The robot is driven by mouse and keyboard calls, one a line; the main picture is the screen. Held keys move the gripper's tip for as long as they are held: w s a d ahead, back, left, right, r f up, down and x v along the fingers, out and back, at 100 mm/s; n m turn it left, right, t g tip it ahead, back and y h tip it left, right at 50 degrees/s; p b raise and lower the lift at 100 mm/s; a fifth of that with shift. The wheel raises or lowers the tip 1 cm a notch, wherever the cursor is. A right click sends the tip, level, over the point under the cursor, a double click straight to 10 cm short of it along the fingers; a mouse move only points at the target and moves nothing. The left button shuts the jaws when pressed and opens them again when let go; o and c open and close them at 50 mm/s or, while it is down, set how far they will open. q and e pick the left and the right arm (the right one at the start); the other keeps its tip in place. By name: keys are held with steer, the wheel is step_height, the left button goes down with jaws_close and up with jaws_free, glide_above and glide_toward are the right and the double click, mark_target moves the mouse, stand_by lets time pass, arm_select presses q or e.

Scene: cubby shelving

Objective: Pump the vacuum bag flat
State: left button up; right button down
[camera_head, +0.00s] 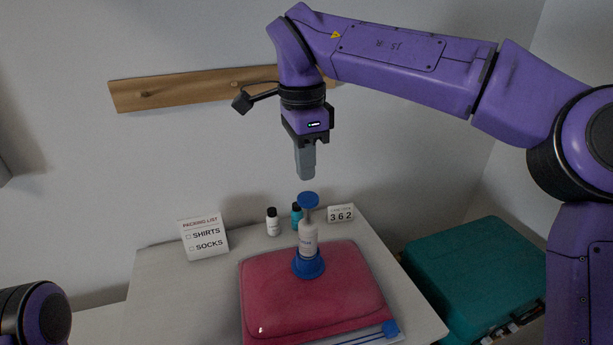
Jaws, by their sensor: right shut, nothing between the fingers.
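A puffed pink-red vacuum bag (275,299) lies on the white table. A hand pump (308,238) with a white body, a blue foot and a blue knob (308,200) stands upright on top of the bag. My right gripper (306,176) points straight down above the knob, shut and empty, with a small gap between its fingertips and the knob. A blue slider (390,329) sits at the bag's front right corner, by its clear edge strip. My left gripper is not in view; only part of my left arm shows at the lower left.
A teal suitcase (475,265) is right of the table (178,290). A wooden peg rail (190,88) is on the wall.

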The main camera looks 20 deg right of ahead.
mark_target(302, 198)
step_height(302, 198, up, 6)
steer(key=shift+w+a+f+p, duration=0.1)
steer(key=shift+a+f+p, duration=0.05)
steer(key=shift+p, duration=0.4)
stand_by(1.3)
